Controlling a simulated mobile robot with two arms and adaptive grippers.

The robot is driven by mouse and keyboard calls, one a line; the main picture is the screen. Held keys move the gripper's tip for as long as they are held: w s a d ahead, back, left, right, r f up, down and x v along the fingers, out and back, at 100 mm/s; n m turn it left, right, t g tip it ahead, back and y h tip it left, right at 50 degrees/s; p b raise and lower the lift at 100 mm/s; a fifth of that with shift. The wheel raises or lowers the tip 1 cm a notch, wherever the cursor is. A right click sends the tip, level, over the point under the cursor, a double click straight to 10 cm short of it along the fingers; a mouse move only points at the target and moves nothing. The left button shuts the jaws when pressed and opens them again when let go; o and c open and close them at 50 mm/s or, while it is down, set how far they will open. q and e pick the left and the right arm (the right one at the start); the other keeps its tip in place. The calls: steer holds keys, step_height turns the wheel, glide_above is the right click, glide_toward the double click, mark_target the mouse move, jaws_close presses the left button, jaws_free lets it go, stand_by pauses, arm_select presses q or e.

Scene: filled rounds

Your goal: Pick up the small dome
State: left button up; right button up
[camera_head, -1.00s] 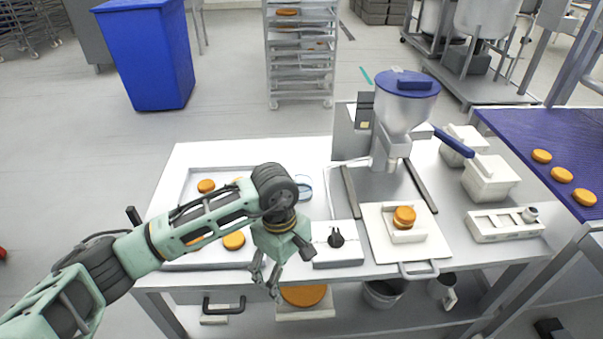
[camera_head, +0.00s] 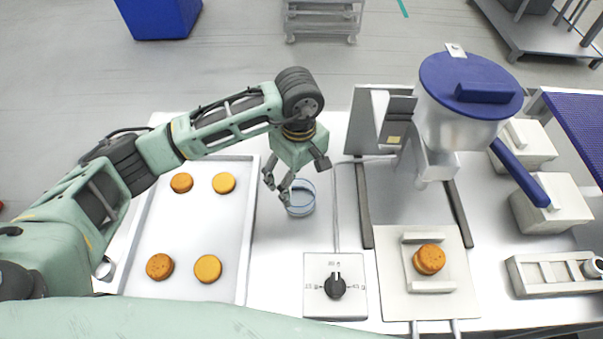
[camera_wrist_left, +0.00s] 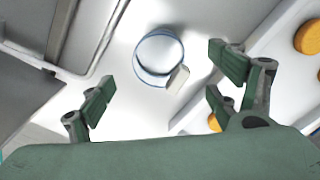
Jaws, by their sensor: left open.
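The small dome (camera_head: 303,199) is a clear round cover with a blue rim, on the white table just right of the baking tray. In the left wrist view the dome (camera_wrist_left: 158,52) shows ahead, between the lines of the fingers, with a small pale tab at its lower right edge. My left gripper (camera_head: 280,186) is open and empty, above and close to the dome in the head view, partly covering its upper left. In the wrist view its fingers (camera_wrist_left: 158,82) are spread wide, with the dome beyond them. My right gripper is not in view.
The tray (camera_head: 248,232) with several orange rounds lies left of the dome. A dial box (camera_head: 318,303) is in front. To the right, a filling machine with a blue-lidded hopper (camera_head: 470,90) stands above a board (camera_head: 395,295) holding a round. Table space around the dome is narrow.

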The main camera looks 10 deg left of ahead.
mark_target(299, 188)
arm_select(q)
steer(key=shift+s+f+p, duration=0.1)
steer(key=shift+f+p, duration=0.2)
steer(key=shift+f, duration=1)
steer(key=f, duration=0.1)
steer(key=f+p, duration=0.1)
steer(key=f, duration=0.1)
steer(key=f+p, duration=0.1)
steer(key=shift+w+a+f, duration=0.15)
steer(key=shift+w+f, duration=0.1)
steer(key=shift+w, duration=0.05)
steer(key=shift+f, duration=0.2)
steer(key=c, duration=1.1)
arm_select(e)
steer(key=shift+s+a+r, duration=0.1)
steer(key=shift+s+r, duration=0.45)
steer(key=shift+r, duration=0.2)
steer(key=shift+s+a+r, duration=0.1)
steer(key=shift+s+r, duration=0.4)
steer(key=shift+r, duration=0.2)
